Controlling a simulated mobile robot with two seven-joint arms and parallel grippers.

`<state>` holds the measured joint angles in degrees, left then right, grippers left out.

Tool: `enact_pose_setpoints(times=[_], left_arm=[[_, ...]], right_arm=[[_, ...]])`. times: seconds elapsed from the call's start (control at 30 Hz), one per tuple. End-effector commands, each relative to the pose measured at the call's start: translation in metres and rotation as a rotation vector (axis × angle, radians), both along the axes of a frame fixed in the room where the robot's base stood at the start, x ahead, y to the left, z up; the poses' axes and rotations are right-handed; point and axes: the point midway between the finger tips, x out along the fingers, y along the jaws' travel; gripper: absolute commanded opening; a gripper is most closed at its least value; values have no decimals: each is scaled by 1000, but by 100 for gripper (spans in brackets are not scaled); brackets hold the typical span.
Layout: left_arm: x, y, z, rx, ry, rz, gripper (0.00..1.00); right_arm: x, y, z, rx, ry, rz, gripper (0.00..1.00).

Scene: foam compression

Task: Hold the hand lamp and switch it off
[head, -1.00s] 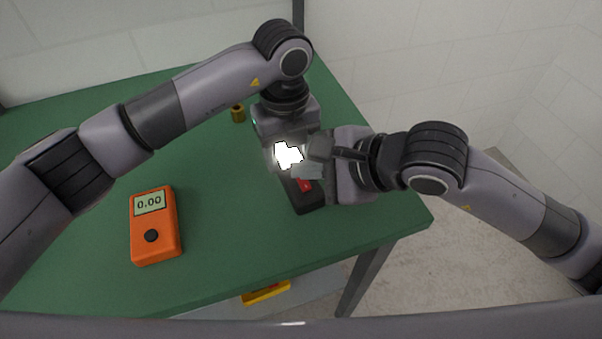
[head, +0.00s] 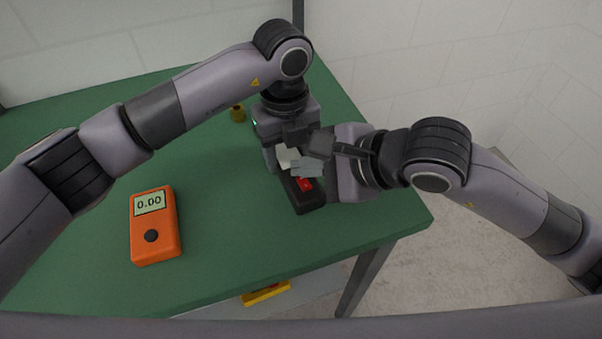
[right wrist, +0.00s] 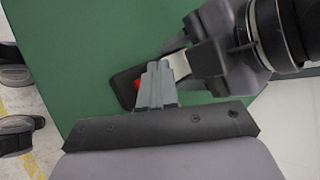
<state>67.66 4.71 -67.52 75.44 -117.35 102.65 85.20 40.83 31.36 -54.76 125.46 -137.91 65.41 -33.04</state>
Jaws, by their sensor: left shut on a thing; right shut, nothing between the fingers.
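The hand lamp (head: 308,203) is a black body with a red switch (head: 305,184) and a pale head (head: 288,157) that is now dark.
An orange meter (head: 155,242) reading 0.00 stands on the left of the green table (head: 90,180). A small brass cylinder (head: 238,113) stands behind my left gripper. A yellow item (head: 266,293) is below the table's front edge.

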Motion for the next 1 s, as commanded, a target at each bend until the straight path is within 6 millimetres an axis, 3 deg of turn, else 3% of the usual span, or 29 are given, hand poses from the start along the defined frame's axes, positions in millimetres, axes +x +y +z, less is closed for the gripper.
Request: enact_pose_setpoints(times=[0.4,0.8,1.0], left_arm=[[0,0,1,-1,0,0,16],[0,0,1,-1,0,0,16],[0,0,0,-1,0,0,16]], right_arm=[[0,0,6,2,-1,0,0],[-4,-2,44,2,-4,-1,0],[-6,-2,53,1,-1,1,0]])
